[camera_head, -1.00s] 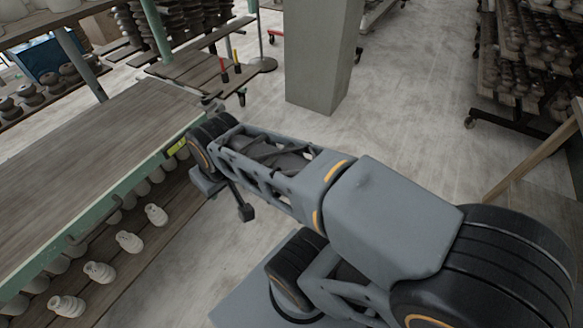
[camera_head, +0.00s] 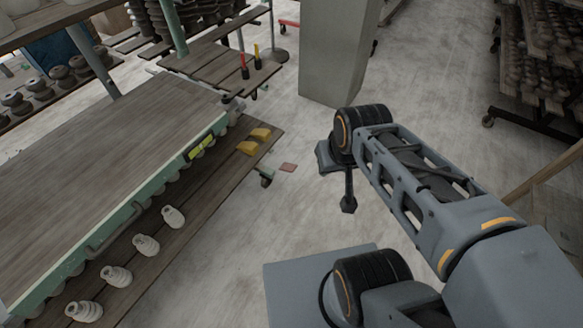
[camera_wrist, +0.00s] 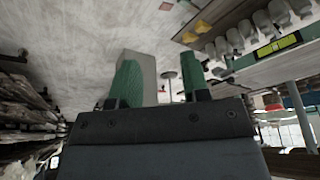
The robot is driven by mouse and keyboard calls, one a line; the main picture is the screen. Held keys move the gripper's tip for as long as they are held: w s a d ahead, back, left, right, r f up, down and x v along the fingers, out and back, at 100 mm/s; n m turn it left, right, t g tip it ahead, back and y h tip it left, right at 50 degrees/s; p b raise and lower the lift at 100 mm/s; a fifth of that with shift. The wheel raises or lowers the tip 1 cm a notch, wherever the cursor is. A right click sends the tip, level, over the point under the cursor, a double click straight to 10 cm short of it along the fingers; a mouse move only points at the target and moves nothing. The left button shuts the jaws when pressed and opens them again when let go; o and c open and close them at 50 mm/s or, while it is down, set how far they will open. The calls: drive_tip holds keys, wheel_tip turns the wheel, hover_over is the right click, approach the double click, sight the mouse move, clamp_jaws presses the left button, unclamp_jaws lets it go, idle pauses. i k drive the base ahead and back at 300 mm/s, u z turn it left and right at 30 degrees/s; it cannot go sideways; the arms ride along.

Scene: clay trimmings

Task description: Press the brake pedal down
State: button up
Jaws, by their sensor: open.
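A small flat reddish-brown pedal (camera_head: 288,167) sticks out low over the floor, beside the dark caster (camera_head: 266,180) at the near-right end of the wooden cart. It appears to be the brake pedal; a small red patch at the top edge of the wrist view (camera_wrist: 166,5) looks like the same pedal. My gripper's two green fingers (camera_wrist: 160,76) stand wide apart with nothing between them. In the head view my arm's end is right of the pedal and apart from it; the fingers are not clearly seen there.
The cart's green-edged top (camera_head: 110,150) carries a yellow label (camera_head: 200,148). Its lower shelf holds yellow blocks (camera_head: 254,141) and several pale clay pieces (camera_head: 146,245). A grey pillar (camera_head: 338,50) stands behind. A dark wheeled rack (camera_head: 540,70) is at right. Floor between is clear.

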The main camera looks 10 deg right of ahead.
sight(287, 166)
drive_tip(key=z, duration=0.9)
drive_tip(key=i, duration=1.9)
drive_tip(key=u, duration=2.75)
